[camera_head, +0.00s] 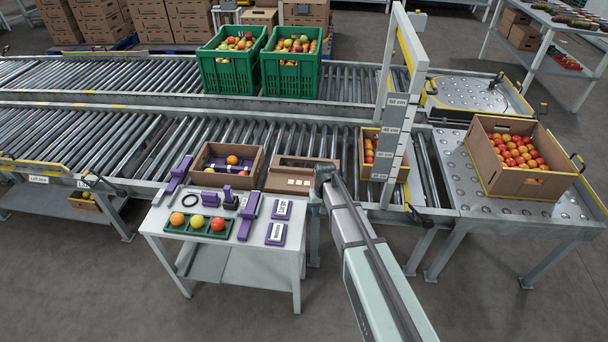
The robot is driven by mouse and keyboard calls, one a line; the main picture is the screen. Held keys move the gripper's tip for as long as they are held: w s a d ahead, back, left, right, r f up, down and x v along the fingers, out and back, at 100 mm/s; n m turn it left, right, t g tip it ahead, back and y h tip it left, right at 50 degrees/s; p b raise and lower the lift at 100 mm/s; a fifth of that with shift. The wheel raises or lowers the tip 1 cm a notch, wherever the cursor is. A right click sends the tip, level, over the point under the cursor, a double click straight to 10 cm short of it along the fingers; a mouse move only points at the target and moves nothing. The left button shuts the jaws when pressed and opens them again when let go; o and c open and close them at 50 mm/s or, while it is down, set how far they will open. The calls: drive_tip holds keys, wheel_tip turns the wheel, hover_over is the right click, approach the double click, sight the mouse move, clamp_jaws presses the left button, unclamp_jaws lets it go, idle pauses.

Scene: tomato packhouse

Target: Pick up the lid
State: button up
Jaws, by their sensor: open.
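A flat brown cardboard piece, which looks like the lid (286,163), lies on the near roller conveyor, right of an open cardboard box (258,176). It has a long dark slot and several small pale patches on its near part. My gripper (316,200) is at the end of my arm, just right of the lid's near right corner. It is open, and nothing shows in it. My wrist hides most of the fingers, and I cannot tell their height above the rollers.
The open box holds some fruit and purple items. A white table (222,260) in front carries a green fruit tray (175,230) and purple tools. A grey measuring post (390,135) and a fruit box (366,168) stand right of my arm. Rollers left of the open box are clear.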

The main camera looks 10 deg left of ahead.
drive_tip(key=w+a+r+m, duration=0.1)
drive_tip(key=w+a+r, duration=0.25)
drive_tip(key=w, duration=0.25)
drive_tip(key=w+a+r+m+t, duration=0.1)
drive_tip(key=w+a+r+m, duration=0.1)
drive_tip(key=w+r, duration=0.35)
drive_tip(key=w+a+r+m, duration=0.1)
drive_tip(key=w+a+r, duration=0.25)
drive_tip(key=w, duration=0.25)
drive_tip(key=m+g, duration=0.1)
drive_tip(key=m, duration=1.6)
hover_over(304, 169)
wheel_tip(304, 169, down, 7)
drive_tip(key=shift+s+a+f, duration=0.1)
drive_tip(key=shift+s+f, duration=0.05)
drive_tip(key=shift+f, duration=2.6)
clamp_jaws()
